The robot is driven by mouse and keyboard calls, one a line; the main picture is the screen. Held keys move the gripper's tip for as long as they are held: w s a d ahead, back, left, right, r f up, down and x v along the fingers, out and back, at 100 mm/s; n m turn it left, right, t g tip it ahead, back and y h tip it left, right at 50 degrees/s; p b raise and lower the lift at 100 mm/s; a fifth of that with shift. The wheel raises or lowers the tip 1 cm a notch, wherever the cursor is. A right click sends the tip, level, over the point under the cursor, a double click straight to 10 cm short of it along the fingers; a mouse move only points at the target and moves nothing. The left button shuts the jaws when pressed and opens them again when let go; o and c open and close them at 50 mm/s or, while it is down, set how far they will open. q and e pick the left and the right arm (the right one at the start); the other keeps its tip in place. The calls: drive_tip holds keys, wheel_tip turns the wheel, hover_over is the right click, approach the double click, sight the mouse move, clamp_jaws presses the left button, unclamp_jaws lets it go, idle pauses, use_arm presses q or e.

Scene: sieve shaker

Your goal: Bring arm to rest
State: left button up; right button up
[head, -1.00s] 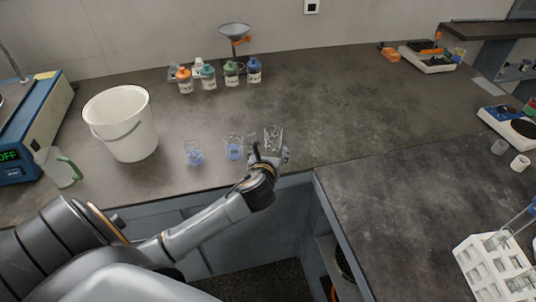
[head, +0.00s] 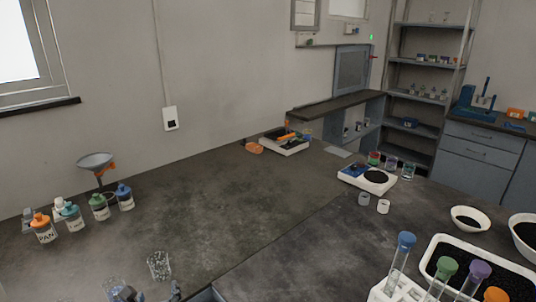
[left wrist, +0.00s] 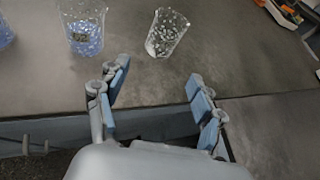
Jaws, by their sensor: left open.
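My left gripper (head: 150,292) shows only partly at the bottom edge of the head view. In the left wrist view (left wrist: 158,75) its two blue-padded fingers are spread apart with nothing between them. A clear speckled glass beaker (head: 159,265) stands on the bench just beyond the fingers, apart from them; it also shows in the left wrist view (left wrist: 166,33). A second beaker with blue contents (left wrist: 84,28) stands left of it, and another blue one is cut off at the left edge. My right gripper is in neither view.
Several capped bottles (head: 100,207) and a funnel on a stand (head: 96,162) are at the left. A balance (head: 367,179) and two small cups (head: 383,206) stand right of centre. A white tube rack (head: 398,291) and black-filled tray (head: 500,265) are lower right. The middle bench is clear.

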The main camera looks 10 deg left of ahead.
use_arm(q)
drive_tip(key=s+d+f+n+g+h, duration=0.2)
drive_tip(key=s+d+f+n+g, duration=0.15)
drive_tip(key=s+n, duration=0.5)
drive_tip(key=s+d+f+n+g+h, duration=0.2)
drive_tip(key=s+d+f+n, duration=0.15)
drive_tip(key=s+n, duration=0.5)
drive_tip(key=s+d+f+n+g+h, duration=0.25)
drive_tip(key=s+d+n, duration=0.35)
drive_tip(key=n, duration=0.5)
wheel_tip(320, 180, down, 25)
drive_tip(key=s+a+g, duration=0.1)
drive_tip(key=s+g, duration=0.1)
drive_tip(key=s+a+f+m, duration=0.1)
drive_tip(key=s+a+f, duration=0.2)
drive_tip(key=s+f, duration=1.3)
drive_tip(key=shift+s+f+g, duration=0.25)
drive_tip(key=shift+s+g, duration=0.15)
drive_tip(key=shift+s, duration=0.05)
drive_tip(key=shift+a+y, duration=0.1)
drive_tip(key=shift+y, duration=0.15)
